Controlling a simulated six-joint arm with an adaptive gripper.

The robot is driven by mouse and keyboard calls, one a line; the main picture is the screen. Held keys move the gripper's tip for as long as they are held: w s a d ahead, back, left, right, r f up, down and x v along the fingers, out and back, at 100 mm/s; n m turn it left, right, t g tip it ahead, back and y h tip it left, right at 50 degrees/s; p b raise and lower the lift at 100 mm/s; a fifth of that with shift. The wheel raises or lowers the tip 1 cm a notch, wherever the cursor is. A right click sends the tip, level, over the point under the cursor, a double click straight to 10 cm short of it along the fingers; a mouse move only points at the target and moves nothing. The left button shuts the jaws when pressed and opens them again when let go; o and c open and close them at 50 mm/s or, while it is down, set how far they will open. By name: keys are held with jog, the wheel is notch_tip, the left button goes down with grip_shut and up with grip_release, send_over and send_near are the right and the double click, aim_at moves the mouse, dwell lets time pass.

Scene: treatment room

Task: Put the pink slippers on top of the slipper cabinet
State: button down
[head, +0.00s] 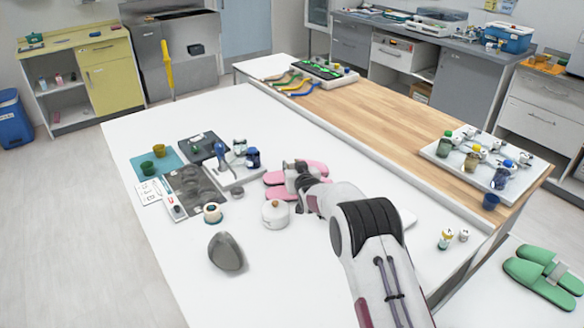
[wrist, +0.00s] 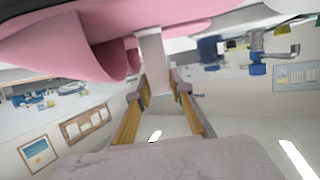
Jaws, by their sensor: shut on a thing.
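The pink slippers (head: 277,179) are at the middle of the white table in the head view, partly hidden by my gripper (head: 293,176). In the wrist view, pink slipper material (wrist: 65,50) fills the upper left. My gripper (wrist: 158,90) is shut there on a pale strap-like part (wrist: 152,62) of the slippers. I cannot tell whether both slippers are held or whether they touch the table. Green slippers (head: 541,277) lie on a pale surface at the lower right. I cannot tell which piece of furniture is the slipper cabinet.
A white lidded pot (head: 275,213) and a grey rounded object (head: 226,252) stand near the slippers. Small bottles (head: 445,239) are to the right of my arm. A tray of jars (head: 475,160) sits on the wooden top. The table's front left is clear.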

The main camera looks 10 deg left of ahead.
jog(key=shift+f, duration=0.2)
jog(key=shift+f, duration=0.1)
jog(key=c, duration=1.8)
grip_release()
jog(key=shift+f, duration=0.1)
jog(key=shift+s+d+r, duration=0.1)
jog(key=shift+s+r, duration=0.05)
jog(key=shift+r, duration=0.05)
jog(key=shift+s+d+r, duration=0.1)
jog(key=shift+s+r, duration=0.05)
jog(key=shift+s, duration=0.15)
jog(key=shift+v, duration=5.5)
